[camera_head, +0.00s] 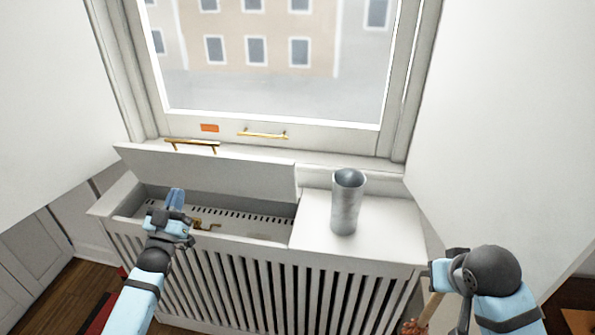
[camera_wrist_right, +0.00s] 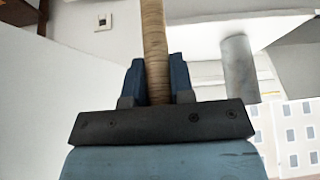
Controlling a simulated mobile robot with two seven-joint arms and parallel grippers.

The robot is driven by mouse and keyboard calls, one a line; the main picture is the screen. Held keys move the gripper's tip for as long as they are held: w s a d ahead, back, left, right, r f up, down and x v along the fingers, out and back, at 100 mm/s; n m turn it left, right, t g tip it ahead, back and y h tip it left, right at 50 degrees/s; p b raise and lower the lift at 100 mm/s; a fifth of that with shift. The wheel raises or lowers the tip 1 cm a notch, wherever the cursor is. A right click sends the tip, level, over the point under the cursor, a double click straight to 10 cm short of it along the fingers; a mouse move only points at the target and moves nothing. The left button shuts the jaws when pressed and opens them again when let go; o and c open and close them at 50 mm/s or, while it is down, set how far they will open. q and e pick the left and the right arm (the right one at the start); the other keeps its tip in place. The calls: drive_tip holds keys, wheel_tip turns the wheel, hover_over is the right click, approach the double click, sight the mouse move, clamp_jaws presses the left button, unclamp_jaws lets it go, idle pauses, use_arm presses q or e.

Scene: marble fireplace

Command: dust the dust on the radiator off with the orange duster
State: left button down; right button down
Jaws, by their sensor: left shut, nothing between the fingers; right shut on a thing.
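The radiator (camera_head: 345,255) is under the window inside a white slatted cover. The lid (camera_head: 215,172) over its left part is raised, and the open compartment shows a perforated strip and brass fittings. I cannot make out dust on it. My left gripper (camera_head: 176,198) is shut and empty, over the open compartment's left part. My right gripper (camera_head: 438,276) is at the cover's right end, shut on the duster's wooden handle (camera_head: 431,309). The duster's orange-brown head (camera_head: 413,327) hangs low, partly cut off by the frame edge. The right wrist view shows the handle (camera_wrist_right: 153,45) between the fingers.
A grey metal cylinder (camera_head: 345,205) stands on the closed right part of the cover; it also shows in the right wrist view (camera_wrist_right: 239,68). The window frame has brass handles (camera_head: 262,134) and a small orange piece (camera_head: 209,128). White walls flank both sides.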

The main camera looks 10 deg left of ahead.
sight(195, 144)
use_arm(q)
drive_tip(key=x, duration=1.2)
drive_tip(key=shift+w+d+b, duration=0.15)
drive_tip(key=shift+w+b, duration=0.2)
drive_tip(key=shift+w, duration=0.05)
use_arm(e)
drive_tip(key=shift+f, duration=0.35)
use_arm(q)
drive_tip(key=shift+r, duration=0.15)
use_arm(e)
drive_tip(key=shift+r, duration=0.15)
